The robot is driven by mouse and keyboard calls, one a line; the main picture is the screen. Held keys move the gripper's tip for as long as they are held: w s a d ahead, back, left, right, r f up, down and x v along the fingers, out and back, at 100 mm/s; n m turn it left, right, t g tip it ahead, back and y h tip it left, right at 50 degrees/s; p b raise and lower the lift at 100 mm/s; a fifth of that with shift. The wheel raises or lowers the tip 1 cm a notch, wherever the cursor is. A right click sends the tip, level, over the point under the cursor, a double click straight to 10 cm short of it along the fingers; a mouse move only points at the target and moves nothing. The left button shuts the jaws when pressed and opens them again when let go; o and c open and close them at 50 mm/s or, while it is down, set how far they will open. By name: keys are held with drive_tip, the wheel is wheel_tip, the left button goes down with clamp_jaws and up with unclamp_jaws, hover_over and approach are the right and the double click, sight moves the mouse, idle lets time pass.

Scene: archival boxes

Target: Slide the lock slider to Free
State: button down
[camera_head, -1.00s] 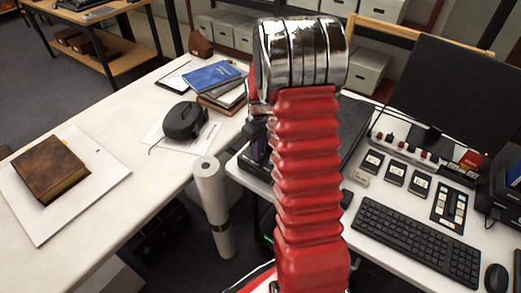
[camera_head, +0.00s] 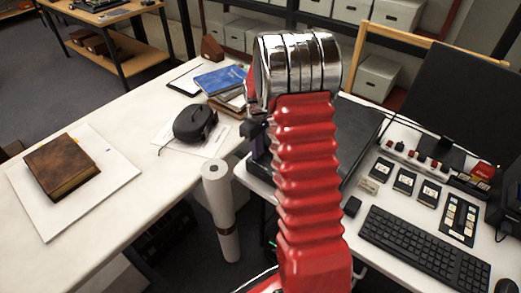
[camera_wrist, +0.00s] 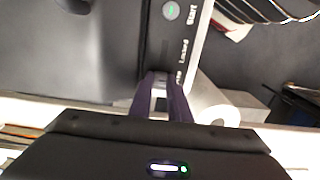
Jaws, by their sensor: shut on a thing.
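In the wrist view, a dark panel strip (camera_wrist: 168,45) runs along the edge of a grey-black machine (camera_wrist: 90,50). It carries a round button with a green mark (camera_wrist: 171,11) and blurred labels that look like "Start" and "Locked". A third, short label beside the fingertips is too blurred to read. My gripper (camera_wrist: 161,80) has its two dark fingers shut on the small lock slider (camera_wrist: 160,77), mostly hidden between them at the third label's level. In the head view the machine (camera_head: 358,122) stands behind my red arm, which hides the slider and most of the gripper.
A keyboard (camera_head: 425,245), a monitor (camera_head: 465,95) and several small switch boxes stand right of the machine. A white paper roll (camera_head: 221,205) stands in the gap between the tables. The left table holds a brown book (camera_head: 62,168) and a black case (camera_head: 195,123).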

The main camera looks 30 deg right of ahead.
drive_tip(key=c, duration=2)
unclamp_jaws()
drive_tip(key=shift+w+r, duration=0.1)
drive_tip(key=shift+w, duration=0.15)
drive_tip(key=shift+o, duration=0.4)
drive_tip(key=shift+s, duration=0.1)
wheel_tip(320, 180, up, 14)
drive_tip(key=shift+f, duration=0.2)
